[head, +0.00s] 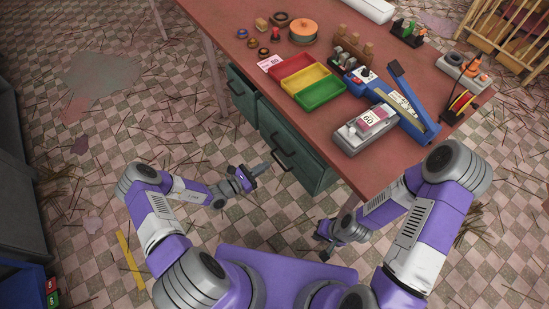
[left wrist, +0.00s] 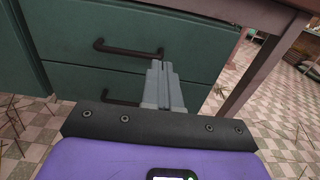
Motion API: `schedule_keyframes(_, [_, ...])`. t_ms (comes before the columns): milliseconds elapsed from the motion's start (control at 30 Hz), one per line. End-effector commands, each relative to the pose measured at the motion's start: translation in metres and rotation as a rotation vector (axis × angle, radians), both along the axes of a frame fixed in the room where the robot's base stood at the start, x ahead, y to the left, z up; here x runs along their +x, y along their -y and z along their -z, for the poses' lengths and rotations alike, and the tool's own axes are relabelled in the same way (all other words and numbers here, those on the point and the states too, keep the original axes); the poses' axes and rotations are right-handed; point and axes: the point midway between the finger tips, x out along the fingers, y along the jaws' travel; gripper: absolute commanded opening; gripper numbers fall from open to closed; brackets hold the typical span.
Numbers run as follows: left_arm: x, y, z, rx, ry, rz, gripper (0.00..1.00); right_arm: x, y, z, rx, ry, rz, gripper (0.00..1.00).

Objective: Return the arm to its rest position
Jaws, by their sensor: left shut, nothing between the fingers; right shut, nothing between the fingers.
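My left gripper (head: 262,168) is shut and empty in the head view. It is low, in front of the green drawer cabinet under the table and apart from the objects on top. In the left wrist view its closed fingers (left wrist: 159,72) show against the green drawer fronts (left wrist: 75,45), near a dark handle (left wrist: 128,50); I cannot tell the exact gap. My right gripper (head: 325,254) is at the lower middle of the head view, below the table's front edge and beside my purple base. It is small and partly hidden by its own wrist.
The red-brown table (head: 235,50) carries red, yellow and green trays (head: 322,94), a grey device marked 60 (head: 352,137) and a blue lever press (head: 408,105). The green cabinet (head: 300,160) stands under its edge. Thin sticks litter the checkered floor (head: 75,180).

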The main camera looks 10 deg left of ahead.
Motion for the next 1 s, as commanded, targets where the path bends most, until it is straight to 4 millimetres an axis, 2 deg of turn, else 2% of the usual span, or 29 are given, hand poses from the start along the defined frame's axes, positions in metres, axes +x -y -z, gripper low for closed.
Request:
schedule_keyframes(133, [-0.011, -0.01, 0.0, 0.0, 0.0, -0.001, 0.0, 0.0, 0.0, -0.002, 0.0, -0.001, 0.0, 0.0])
schedule_keyframes(400, [-0.014, -0.013, 0.0, -0.001, -0.001, 0.001, 0.0, 0.0, 0.0, -0.002, 0.0, -0.001, 0.0, 0.0])
schedule_keyframes(467, [-0.015, -0.011, 0.0, 0.002, -0.001, 0.008, 0.0, 0.0, 0.0, -0.002, 0.0, -0.001, 0.0, 0.0])
schedule_keyframes(567, [-0.024, 0.005, 0.0, 0.031, -0.012, 0.082, 0.0, 0.0, 0.0, -0.002, 0.0, -0.001, 0.0, 0.0])
schedule_keyframes(667, [-0.054, 0.041, 0.002, 0.118, -0.034, 0.275, 0.0, 0.0, 0.0, -0.002, 0.0, -0.001, 0.0, 0.0])
schedule_keyframes(733, [-0.091, 0.07, 0.008, 0.232, -0.049, 0.481, 0.0, 0.0, 0.0, -0.002, 0.0, -0.001, 0.0, 0.0])
schedule_keyframes(800, [-0.135, 0.088, 0.016, 0.381, -0.049, 0.701, 0.0, 0.0, 0.0, -0.002, 0.0, -0.001, 0.0, 0.0])
schedule_keyframes(900, [-0.188, 0.09, 0.028, 0.623, -0.005, 0.972, 0.0, 0.0, 0.0, -0.002, 0.0, -0.001, 0.0, 0.0])
schedule_keyframes(1000, [-0.22, 0.075, 0.037, 0.88, 0.095, 1.187, 0.0, 0.0, 0.0, -0.002, 0.0, -0.001, 0.0, 0.0])
